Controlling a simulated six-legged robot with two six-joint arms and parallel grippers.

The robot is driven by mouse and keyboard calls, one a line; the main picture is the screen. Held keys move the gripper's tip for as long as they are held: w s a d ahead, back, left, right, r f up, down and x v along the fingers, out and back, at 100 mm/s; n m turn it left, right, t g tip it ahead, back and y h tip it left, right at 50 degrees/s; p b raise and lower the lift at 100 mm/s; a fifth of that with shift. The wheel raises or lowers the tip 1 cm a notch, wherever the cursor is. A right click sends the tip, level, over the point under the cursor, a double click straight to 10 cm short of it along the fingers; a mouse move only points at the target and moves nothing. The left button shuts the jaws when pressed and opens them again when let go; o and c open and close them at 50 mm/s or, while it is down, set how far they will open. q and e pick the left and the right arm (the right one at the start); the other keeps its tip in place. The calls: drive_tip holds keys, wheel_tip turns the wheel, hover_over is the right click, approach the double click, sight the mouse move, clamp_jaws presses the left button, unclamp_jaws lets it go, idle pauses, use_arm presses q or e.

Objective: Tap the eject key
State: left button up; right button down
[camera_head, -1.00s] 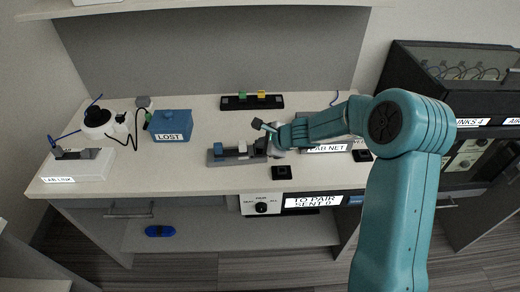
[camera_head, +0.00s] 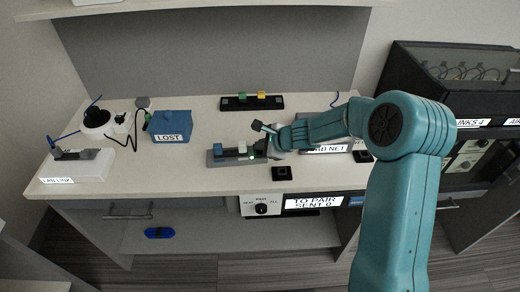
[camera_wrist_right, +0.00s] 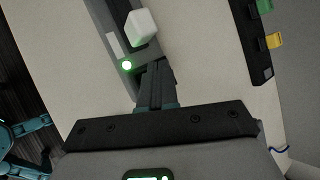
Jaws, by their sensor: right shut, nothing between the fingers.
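In the right wrist view the white block (camera_wrist_right: 141,27) sits beside a pale strip and a lit green lamp (camera_wrist_right: 126,65). My right gripper (camera_head: 268,150) is at the right end of this device. Its fingers (camera_wrist_right: 156,72) are shut and empty, with their tips over or on that end; contact cannot be told. No key marked eject is readable; the fingers hide part of this end. My left gripper is not in view.
A blue LOST box (camera_head: 172,122) and a white LAB LINK unit (camera_head: 90,167) stand to the left. A black bar (camera_head: 233,104) with green and yellow blocks lies behind. A LAB NET unit (camera_head: 343,150) is right of the gripper. A small black square (camera_head: 282,173) lies in front.

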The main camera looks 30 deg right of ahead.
drive_tip(key=shift+r+p, duration=0.55)
drive_tip(key=shift+r, duration=0.2)
wheel_tip(320, 180, up, 5)
drive_tip(key=p, duration=0.4)
drive_tip(key=shift+p, duration=0.4)
